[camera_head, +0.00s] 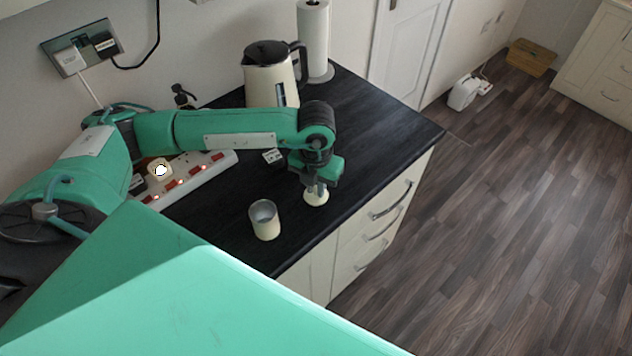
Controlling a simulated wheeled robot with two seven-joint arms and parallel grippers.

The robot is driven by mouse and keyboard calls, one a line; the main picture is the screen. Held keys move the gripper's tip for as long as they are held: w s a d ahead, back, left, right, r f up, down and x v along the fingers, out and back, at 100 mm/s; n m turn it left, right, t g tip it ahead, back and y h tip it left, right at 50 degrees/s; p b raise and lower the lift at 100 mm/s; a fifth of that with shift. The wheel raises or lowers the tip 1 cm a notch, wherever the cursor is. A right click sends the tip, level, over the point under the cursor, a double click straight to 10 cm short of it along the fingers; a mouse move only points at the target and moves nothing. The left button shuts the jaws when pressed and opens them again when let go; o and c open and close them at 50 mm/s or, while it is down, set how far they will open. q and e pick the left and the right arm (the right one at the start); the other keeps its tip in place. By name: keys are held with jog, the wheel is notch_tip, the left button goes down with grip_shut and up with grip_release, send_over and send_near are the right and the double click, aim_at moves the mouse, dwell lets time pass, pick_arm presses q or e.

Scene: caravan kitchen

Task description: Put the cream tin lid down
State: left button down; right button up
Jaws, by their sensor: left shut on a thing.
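The cream tin lid (316,197) is a small round disc under my left gripper (317,185). My left gripper points down and is shut on the lid, above or at the dark worktop near its front edge; I cannot tell whether the lid touches the worktop. The cream tin (265,221) stands upright and open on the worktop, to the left of the lid and nearer to me. Its grey inside shows. My right gripper is not in view.
A cream kettle (270,75) and a paper towel roll (314,38) stand at the back of the dark worktop (385,120). A white power strip (196,174) with lit switches lies on the left, partly behind my left arm. The worktop right of my gripper is clear.

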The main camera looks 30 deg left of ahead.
aim_at(316, 188)
pick_arm(q)
jog(key=shift+f, duration=0.1)
jog(key=shift+f+b, duration=0.1)
jog(key=shift+b, duration=0.2)
jog(key=c, duration=1.6)
grip_release()
jog(key=shift+o, duration=1)
jog(key=shift+r, duration=0.2)
jog(key=shift+r, duration=0.2)
notch_tip(316, 188, up, 12)
jog(key=b, duration=0.3)
jog(key=shift+f, duration=0.15)
